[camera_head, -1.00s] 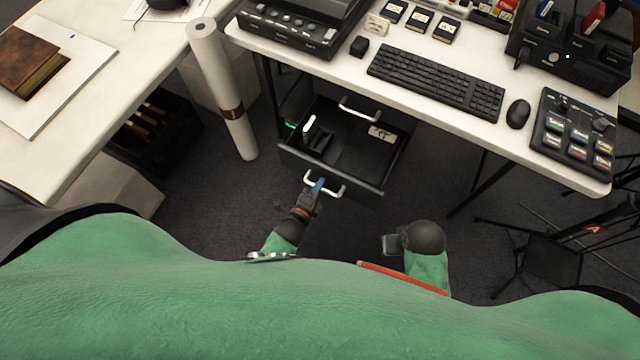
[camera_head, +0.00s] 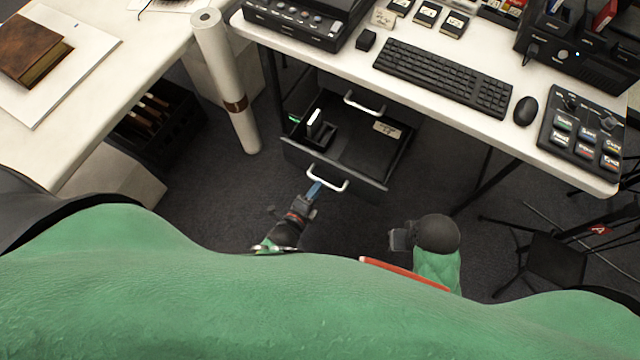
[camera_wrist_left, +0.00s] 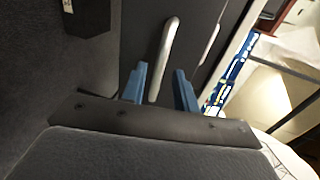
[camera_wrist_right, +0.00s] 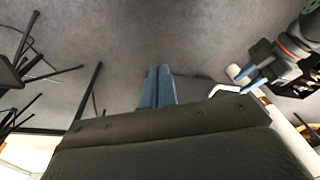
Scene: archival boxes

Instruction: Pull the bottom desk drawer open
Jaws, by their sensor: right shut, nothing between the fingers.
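The bottom desk drawer (camera_head: 296,153) stands pulled out beneath the desk, with a white bar handle (camera_head: 328,179) on its dark front. A small black holder (camera_head: 319,131) and a pale label or card (camera_head: 387,130) show inside it. Another white handle (camera_head: 364,103) shows behind, above the open drawer. My left gripper (camera_head: 314,188) is at the bottom drawer's handle. In the left wrist view its blue fingers (camera_wrist_left: 160,78) are apart, with the handle (camera_wrist_left: 168,45) seen between and beyond them; contact is unclear. My right gripper (camera_head: 398,240) is shut and empty, right of the drawer; its fingers (camera_wrist_right: 158,84) are together.
The desk above carries a keyboard (camera_head: 443,77), a mouse (camera_head: 525,110) and a button panel (camera_head: 585,135). A paper roll (camera_head: 226,85) stands left of the drawer. A black crate (camera_head: 155,120) is under the left table. Dark carpet (camera_head: 350,225) lies free before the drawer.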

